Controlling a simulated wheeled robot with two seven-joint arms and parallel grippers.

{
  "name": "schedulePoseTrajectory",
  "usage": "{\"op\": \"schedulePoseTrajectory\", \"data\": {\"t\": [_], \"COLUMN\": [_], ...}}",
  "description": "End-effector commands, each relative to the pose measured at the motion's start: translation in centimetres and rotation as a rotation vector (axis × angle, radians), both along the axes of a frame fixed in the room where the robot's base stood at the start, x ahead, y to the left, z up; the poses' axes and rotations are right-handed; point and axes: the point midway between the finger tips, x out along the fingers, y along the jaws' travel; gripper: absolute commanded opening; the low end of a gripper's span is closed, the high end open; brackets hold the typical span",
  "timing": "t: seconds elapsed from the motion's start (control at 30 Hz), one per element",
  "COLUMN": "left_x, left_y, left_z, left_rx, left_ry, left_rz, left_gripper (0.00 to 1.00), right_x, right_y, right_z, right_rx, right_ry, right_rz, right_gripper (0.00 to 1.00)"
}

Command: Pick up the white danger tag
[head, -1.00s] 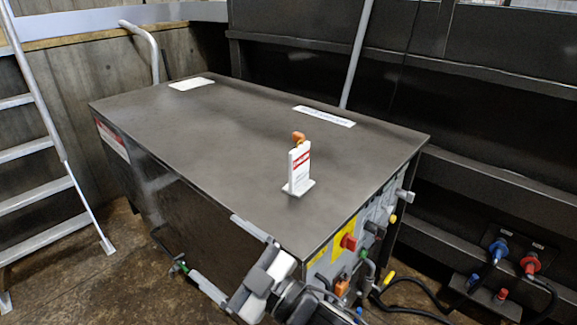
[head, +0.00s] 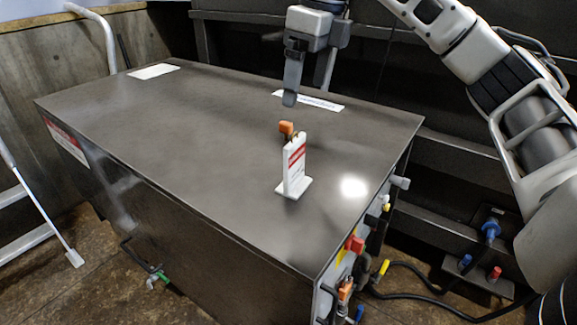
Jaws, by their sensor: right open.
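The white danger tag (head: 295,165) with a red band stands upright on a small white foot on the dark cabinet top (head: 190,135). An orange piece (head: 287,128) shows at its upper edge, partly behind it. My right gripper (head: 291,98) points downward above the cabinet top, beyond the tag in the picture and apart from it. My left gripper is not in view.
White labels lie flat at the back left (head: 153,71) and back right (head: 309,101) of the top. Knobs, including a red one (head: 355,244), and cables stick out of the right end. A ladder (head: 40,205) stands at left. Most of the top is clear.

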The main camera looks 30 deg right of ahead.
Motion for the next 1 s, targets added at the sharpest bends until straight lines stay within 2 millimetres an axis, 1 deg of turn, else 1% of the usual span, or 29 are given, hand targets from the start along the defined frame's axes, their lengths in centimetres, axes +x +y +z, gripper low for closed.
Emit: {"op": "schedulePoseTrajectory", "data": {"t": [0.07, 0.13, 0.4, 0.5, 0.6, 0.77, 0.87, 1.0], "left_x": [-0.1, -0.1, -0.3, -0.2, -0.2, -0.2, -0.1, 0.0], "left_y": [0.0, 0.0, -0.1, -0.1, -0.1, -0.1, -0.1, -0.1], "left_z": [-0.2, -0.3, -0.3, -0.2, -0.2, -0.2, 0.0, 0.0], "left_rx": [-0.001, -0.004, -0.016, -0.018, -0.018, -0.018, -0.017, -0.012], "left_ry": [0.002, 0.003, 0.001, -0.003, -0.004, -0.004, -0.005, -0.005], "left_rz": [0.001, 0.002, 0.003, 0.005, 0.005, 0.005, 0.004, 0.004], "left_gripper": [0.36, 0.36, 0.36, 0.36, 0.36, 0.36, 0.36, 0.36], "right_x": [-0.1, -0.1, 0.7, 0.9, 1.1, 1.3, 1.6, 2.1], "right_y": [-0.7, -0.9, -0.3, -0.1, 0.0, 0.1, 0.4, 0.9], "right_z": [-0.1, -1.1, -6.8, -8.4, -9.5, -10.3, -11.5, -13.6], "right_rx": [-0.023, -0.030, -0.027, -0.026, -0.025, -0.025, -0.025, -0.024], "right_ry": [-0.001, 0.002, 0.003, 0.001, 0.001, -0.002, 0.001, 0.001], "right_rz": [-0.018, -0.023, -0.020, -0.018, -0.018, -0.018, -0.017, -0.018], "right_gripper": [0.89, 0.89, 0.89, 0.89, 0.89, 0.89, 0.89, 0.89]}}
